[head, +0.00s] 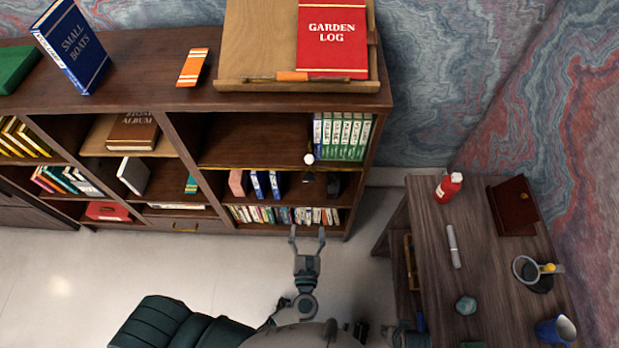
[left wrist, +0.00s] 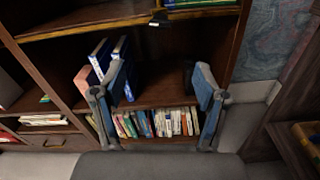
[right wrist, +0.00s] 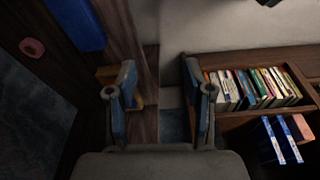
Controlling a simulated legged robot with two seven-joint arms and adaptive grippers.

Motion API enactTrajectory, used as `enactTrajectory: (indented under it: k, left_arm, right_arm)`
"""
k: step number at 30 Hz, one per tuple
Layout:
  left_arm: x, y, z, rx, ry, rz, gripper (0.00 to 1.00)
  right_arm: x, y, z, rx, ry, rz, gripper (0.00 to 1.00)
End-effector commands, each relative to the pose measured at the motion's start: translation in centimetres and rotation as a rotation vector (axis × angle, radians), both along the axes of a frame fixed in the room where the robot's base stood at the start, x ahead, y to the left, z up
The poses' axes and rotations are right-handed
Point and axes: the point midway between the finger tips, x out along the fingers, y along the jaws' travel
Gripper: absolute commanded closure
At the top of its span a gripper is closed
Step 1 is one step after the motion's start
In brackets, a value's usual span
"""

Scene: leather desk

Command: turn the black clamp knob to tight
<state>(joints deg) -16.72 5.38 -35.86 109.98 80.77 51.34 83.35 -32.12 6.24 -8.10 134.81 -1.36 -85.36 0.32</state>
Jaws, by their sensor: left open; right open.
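A small fitting with a pale round top (head: 309,158) and a dark part below it sits at the front edge of the bookcase's middle shelf. In the left wrist view a dark fitting (left wrist: 158,19) shows at that shelf edge. It may carry the black clamp knob, but it is too small to tell, and its setting cannot be read. My left gripper (head: 307,236) is open and empty in front of the bookcase, apart from the fitting. In the left wrist view its fingers (left wrist: 160,85) frame the lower shelves. My right gripper (right wrist: 158,80) is open and empty.
The wooden bookcase (head: 255,156) holds several books, with blue books (head: 265,184) and a dark object (head: 333,184) below the fitting. A desk (head: 431,230) at the right carries a red bottle (head: 448,188), a mug (head: 556,331) and small items. A green chair (head: 165,325) stands at lower left.

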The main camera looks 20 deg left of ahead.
Motion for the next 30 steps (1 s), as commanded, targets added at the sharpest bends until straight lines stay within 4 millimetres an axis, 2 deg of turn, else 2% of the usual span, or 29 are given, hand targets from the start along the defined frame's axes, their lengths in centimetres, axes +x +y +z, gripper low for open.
enactTrajectory:
  k: [5, 21, 25, 30]
  left_arm:
    - [1.6, 0.2, 0.4, -0.015, -0.006, 0.006, 0.27]
    - [13.4, 3.4, 0.3, -0.006, -0.005, 0.004, 0.27]
    - [15.3, 4.1, 0.2, -0.006, -0.003, 0.003, 0.27]
    - [16.5, 4.3, 0.2, -0.006, -0.003, 0.003, 0.27]
  right_arm:
    - [0.0, -0.3, 0.0, 0.004, 0.001, 0.001, 0.48]
    - [0.2, -0.5, -0.9, 0.004, 0.003, 0.001, 0.48]
    - [0.3, -0.5, -0.7, 0.005, 0.0, 0.001, 0.48]
    - [0.3, -0.4, -0.3, 0.005, -0.001, 0.001, 0.48]
